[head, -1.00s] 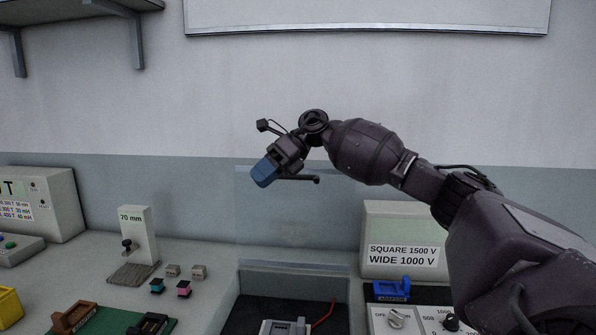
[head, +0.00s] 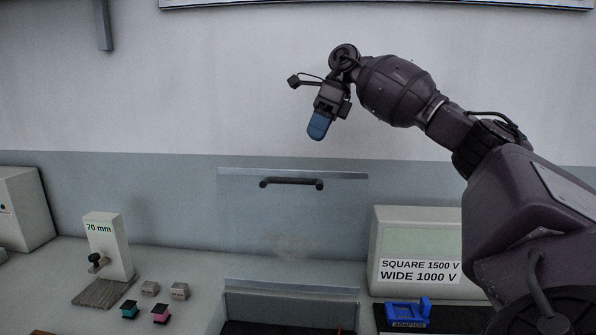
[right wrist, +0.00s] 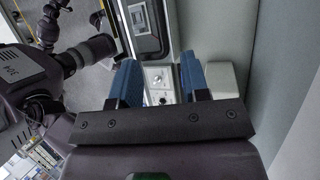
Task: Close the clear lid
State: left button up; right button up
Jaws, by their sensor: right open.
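The clear lid (head: 330,225) stands upright and open at the back of a box, against the wall, in the head view. Its dark handle (head: 291,183) runs along near its top edge. My right gripper (head: 318,126) hangs above the handle, blue fingers pointing down, with a visible gap to it. In the right wrist view the two blue fingers (right wrist: 159,82) are apart with nothing between them. My left gripper is not seen in the head view.
The box (head: 290,303) below the lid is cut off by the picture's bottom. A labelled case (head: 415,235) and a blue adaptor (head: 407,313) stand to its right. A 70 mm gauge (head: 107,247) and several small connectors (head: 150,288) are to its left.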

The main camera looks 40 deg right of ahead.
aim_at(298, 172)
jog(key=x, duration=1)
jog(key=shift+a+f, duration=0.15)
jog(key=shift+f, duration=0.1)
grip_shut()
